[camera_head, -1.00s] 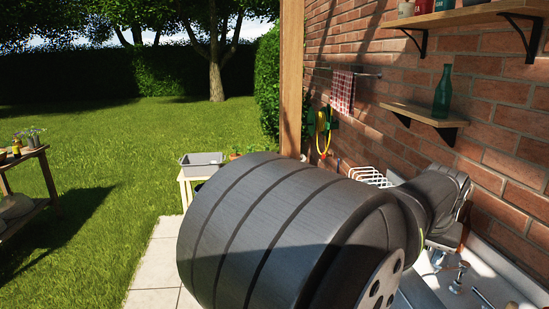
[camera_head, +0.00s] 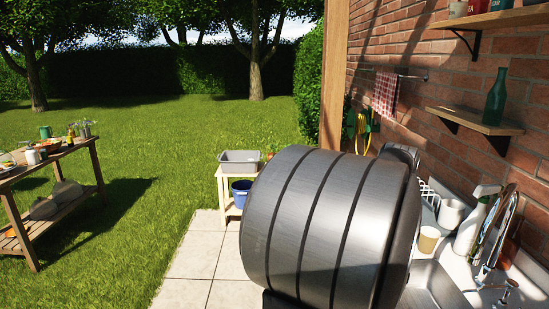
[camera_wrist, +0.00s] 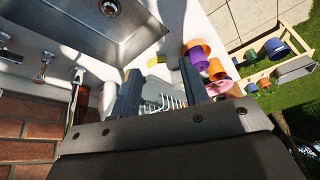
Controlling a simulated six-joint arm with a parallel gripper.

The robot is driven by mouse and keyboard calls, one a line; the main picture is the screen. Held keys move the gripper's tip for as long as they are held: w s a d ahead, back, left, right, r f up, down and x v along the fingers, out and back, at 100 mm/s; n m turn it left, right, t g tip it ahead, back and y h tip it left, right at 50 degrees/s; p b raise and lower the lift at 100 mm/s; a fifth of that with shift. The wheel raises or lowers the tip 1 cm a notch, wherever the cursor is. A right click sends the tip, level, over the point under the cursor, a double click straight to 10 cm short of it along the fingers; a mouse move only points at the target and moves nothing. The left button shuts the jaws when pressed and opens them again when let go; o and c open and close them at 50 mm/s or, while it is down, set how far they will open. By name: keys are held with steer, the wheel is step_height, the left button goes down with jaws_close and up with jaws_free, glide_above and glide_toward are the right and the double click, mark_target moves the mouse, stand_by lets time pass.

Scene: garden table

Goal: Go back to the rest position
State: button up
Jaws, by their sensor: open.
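My gripper (camera_wrist: 158,84) shows in the wrist view with its two dark fingers apart and nothing between them. It is above the counter, with a white wire rack (camera_wrist: 165,104) seen beyond the gap. In the head view a large grey link of my arm fills the middle and hides part of the counter. The gripper itself is hidden in the head view.
A metal sink (camera_head: 435,285) with a tap (camera_head: 497,228) lies at right, beside a paper cup (camera_head: 428,240) and a metal mug (camera_head: 452,213). A wall shelf holds a green bottle (camera_head: 496,98). A wooden table (camera_head: 90,146) stands on the grass at left. In the wrist view, orange and purple cups (camera_wrist: 197,52) stand near the fingers.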

steer(key=w+a+f+n, duration=0.2)
steer(key=w+a+f, duration=0.3)
steer(key=a, duration=0.4)
steer(key=w+a+f, duration=0.1)
steer(key=a+f, duration=0.3)
steer(key=f, duration=0.2)
steer(key=w+a+f+n+y, duration=0.1)
steer(key=w+a+f, duration=0.1)
steer(key=a+f, duration=0.2)
step_height(320, 180, down, 3)
steer(key=shift+a+r+n, duration=0.1)
steer(key=shift+a+n, duration=0.1)
steer(key=shift+n, duration=0.1)
steer(key=shift+o, duration=0.5)
